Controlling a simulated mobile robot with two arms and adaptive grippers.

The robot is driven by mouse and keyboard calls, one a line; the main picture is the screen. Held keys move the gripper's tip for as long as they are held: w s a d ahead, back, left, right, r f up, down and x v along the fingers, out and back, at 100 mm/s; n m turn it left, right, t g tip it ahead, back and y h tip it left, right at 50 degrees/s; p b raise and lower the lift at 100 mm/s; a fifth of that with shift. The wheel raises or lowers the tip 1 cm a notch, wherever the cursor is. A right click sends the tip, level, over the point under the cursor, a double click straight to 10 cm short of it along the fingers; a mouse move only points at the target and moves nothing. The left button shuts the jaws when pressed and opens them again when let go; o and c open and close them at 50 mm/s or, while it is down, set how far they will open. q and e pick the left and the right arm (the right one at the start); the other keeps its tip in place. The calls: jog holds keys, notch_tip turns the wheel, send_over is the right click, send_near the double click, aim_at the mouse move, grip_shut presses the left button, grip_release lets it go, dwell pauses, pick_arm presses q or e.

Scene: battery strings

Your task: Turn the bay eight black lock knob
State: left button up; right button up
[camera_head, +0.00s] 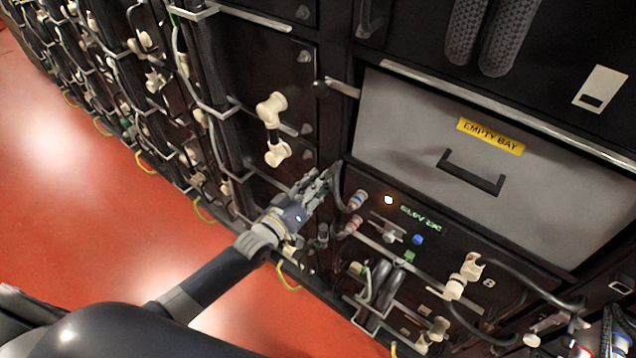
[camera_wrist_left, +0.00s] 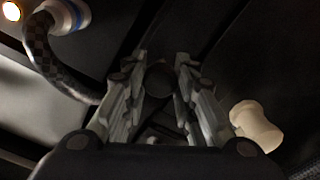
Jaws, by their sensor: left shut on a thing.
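My left gripper (camera_head: 322,182) reaches in from the left to the left edge of the module beside the lit display. In the left wrist view my left gripper (camera_wrist_left: 162,68) has its two fingers on either side of a round black knob (camera_wrist_left: 160,80) and is shut on it. The fingers cover this knob in the head view. The module front (camera_head: 455,255) carries an "8" mark at its right. How far the knob is turned cannot be told. My right gripper does not show.
A grey panel marked "EMPTY BAY" (camera_head: 440,150) is above the module. A blue-ringed cable connector (camera_head: 356,200) and a lit lamp (camera_head: 388,200) are right of my gripper. Cream connectors (camera_head: 272,110) are on the neighbouring module. Red floor (camera_head: 90,200) is open at left.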

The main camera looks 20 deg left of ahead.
pick_arm(q)
jog(key=n+b, duration=0.1)
jog(key=n, duration=0.3)
jog(key=shift+n, duration=0.8)
